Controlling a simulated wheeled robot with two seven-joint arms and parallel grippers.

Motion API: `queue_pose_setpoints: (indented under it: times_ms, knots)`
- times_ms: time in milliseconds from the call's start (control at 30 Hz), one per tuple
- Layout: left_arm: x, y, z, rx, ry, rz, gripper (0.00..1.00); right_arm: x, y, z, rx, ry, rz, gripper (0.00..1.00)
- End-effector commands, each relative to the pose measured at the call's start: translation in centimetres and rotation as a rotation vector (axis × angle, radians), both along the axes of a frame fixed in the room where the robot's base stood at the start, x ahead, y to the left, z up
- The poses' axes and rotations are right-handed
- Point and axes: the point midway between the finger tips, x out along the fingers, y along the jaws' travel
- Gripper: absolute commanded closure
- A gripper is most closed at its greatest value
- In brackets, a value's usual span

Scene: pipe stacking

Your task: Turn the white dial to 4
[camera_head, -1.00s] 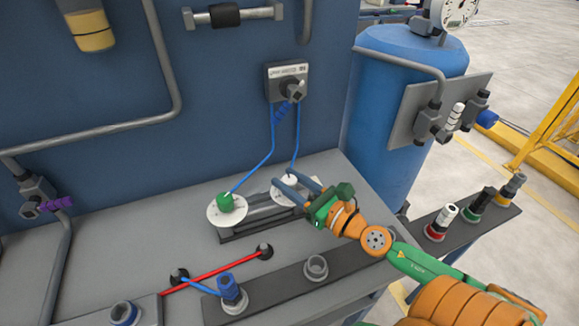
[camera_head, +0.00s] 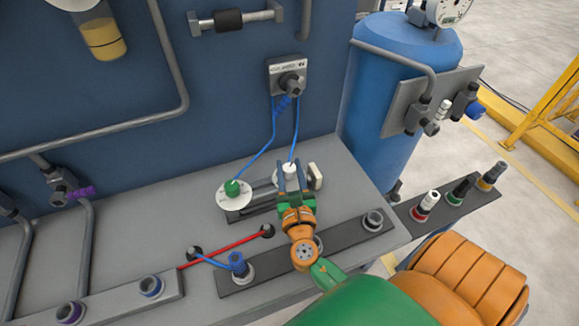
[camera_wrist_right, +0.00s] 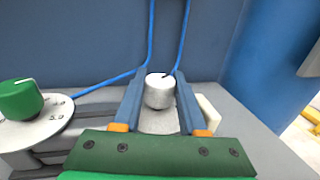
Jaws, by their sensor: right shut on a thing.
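The white dial (camera_head: 290,169) stands on the grey bench, with a blue line running up from it. In the wrist view the white knob (camera_wrist_right: 159,91) sits between both fingers, a short dark mark on its top. My right gripper (camera_head: 291,178) reaches in from the front and is shut on this knob; it also shows in the wrist view (camera_wrist_right: 160,100). The dial's scale is mostly hidden, so I cannot read its setting. The green dial (camera_head: 232,188) is to the left on a white numbered plate. My left gripper is not in view.
A cream block (camera_head: 315,176) is just right of my gripper. A blue tank (camera_head: 385,130) stands beyond the bench's right end. A blue fitting (camera_head: 238,264) and a red rod (camera_head: 225,248) are at the front left. A blue panel wall (camera_head: 200,130) rises behind.

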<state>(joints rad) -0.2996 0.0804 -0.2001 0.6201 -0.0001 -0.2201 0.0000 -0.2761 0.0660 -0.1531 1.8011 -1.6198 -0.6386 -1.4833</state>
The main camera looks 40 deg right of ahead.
Motion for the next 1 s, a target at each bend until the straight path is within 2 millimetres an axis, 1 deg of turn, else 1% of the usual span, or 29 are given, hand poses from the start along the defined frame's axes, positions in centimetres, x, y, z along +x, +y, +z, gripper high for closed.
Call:
queue_pose_setpoints:
  times_ms: [533,567,600,667,933,1000]
  knots:
    - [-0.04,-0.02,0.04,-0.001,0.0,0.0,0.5,0.0,-0.04,0.06,-0.001,-0.002,-0.026,1.0]
    - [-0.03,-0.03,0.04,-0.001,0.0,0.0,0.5,0.0,-0.04,0.06,-0.001,-0.002,-0.026,0.56]
    - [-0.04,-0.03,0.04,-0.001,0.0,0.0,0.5,0.0,-0.04,0.06,-0.001,-0.002,-0.026,0.45]
    - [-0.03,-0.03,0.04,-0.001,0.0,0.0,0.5,0.0,-0.04,0.05,-0.001,-0.002,-0.025,0.29]
    - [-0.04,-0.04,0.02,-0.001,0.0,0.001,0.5,-0.03,-0.02,0.01,0.0,-0.001,-0.025,0.29]
    - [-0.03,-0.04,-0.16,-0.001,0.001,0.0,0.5,-0.5,0.25,-0.12,0.0,0.0,-0.024,0.29]
